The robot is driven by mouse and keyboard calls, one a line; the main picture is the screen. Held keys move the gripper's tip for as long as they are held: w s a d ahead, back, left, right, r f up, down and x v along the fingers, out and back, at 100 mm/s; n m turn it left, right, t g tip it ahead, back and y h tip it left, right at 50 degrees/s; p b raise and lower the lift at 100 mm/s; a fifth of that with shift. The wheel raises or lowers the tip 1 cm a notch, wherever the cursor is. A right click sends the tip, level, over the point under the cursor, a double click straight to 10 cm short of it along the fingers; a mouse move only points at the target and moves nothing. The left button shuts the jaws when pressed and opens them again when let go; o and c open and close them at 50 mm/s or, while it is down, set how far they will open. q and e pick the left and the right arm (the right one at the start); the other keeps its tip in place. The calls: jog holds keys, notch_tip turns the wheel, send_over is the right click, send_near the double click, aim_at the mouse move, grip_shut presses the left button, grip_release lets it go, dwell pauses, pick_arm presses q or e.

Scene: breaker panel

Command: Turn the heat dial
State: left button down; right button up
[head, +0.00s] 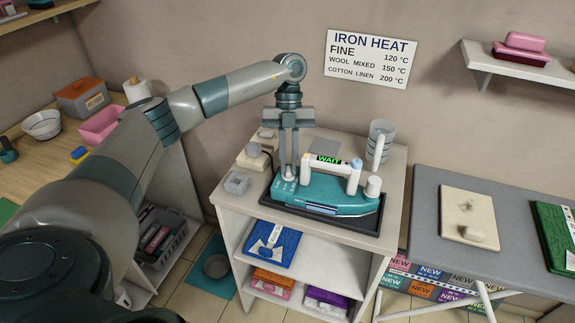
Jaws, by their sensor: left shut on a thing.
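A teal iron (325,192) with a white handle lies on a dark tray (372,224) on top of a white cabinet. A small green display (329,160) on the handle reads WAIT. My left gripper (289,176) points straight down at the iron's left end. Its fingers are close together and shut on the heat dial there, which they mostly hide. Pale marks show on the teal body around the fingertips. I cannot read the dial's setting. My right gripper is not in view.
A wall sign (369,60) lists FINE 120, WOOL MIXED 150 and COTTON LINEN 200 °C. A grey cup (381,140) stands behind the iron. Small boxes sit left of the tray. A grey ironing board (425,205) with a cream cloth (463,205) is at right.

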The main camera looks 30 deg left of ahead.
pick_arm(q)
jog(key=shift+d+m+y, duration=0.1)
jog(key=shift+m+y, duration=0.2)
jog(key=shift+m, duration=0.3)
jog(key=c, duration=1.8)
grip_release()
jog(key=shift+o, duration=0.2)
jog(key=shift+r, duration=0.1)
